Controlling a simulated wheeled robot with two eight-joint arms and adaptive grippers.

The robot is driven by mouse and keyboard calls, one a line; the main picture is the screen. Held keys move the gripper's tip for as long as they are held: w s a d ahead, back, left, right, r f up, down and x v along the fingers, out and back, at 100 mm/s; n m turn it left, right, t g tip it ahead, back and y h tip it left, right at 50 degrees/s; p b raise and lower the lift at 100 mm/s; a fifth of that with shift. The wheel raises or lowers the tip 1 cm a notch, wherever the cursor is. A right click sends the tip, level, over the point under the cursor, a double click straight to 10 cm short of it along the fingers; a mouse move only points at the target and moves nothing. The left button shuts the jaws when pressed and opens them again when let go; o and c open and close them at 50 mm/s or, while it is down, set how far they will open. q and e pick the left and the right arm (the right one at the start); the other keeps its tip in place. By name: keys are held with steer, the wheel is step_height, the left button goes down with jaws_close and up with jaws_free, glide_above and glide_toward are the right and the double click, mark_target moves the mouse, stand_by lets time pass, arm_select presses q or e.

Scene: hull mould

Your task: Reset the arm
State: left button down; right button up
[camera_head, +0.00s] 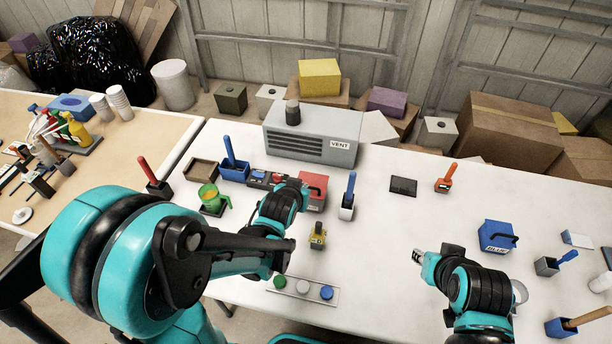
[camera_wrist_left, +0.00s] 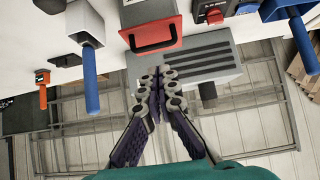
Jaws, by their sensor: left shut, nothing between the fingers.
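My left arm comes in from the left in the head view, its wrist over the white table (camera_head: 400,215). My left gripper (camera_wrist_left: 154,75) shows clearly in the left wrist view, fingers together and empty. Its fingertips appear just beside the red box (camera_wrist_left: 150,22) with a handle; I cannot tell whether they touch. In the head view the red box (camera_head: 314,185) is partly hidden behind my left wrist. My right gripper (camera_head: 418,257) is small in the head view, above the right part of the table, and its finger opening is unclear.
The grey vent box (camera_head: 318,135) stands behind the red box. A blue-handled holder (camera_head: 347,205), a yellow block (camera_head: 317,236) and a strip of coloured buttons (camera_head: 303,289) are near my left arm. A blue box (camera_head: 496,236) stands at right.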

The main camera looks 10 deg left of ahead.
arm_select(q)
steer(key=shift+s+r, duration=0.15)
steer(key=shift+s, duration=0.55)
steer(key=shift+s+r, duration=0.15)
steer(key=shift+s, duration=0.5)
steer(key=s+a+r+g, duration=0.1)
steer(key=s+r, duration=0.3)
steer(key=s, duration=0.3)
steer(key=s+a+r+g, duration=0.1)
steer(key=s+r, duration=0.3)
steer(key=s, duration=0.4)
steer(key=shift+a+g, duration=0.35)
steer(key=shift+g, duration=0.15)
steer(key=shift+r, duration=0.1)
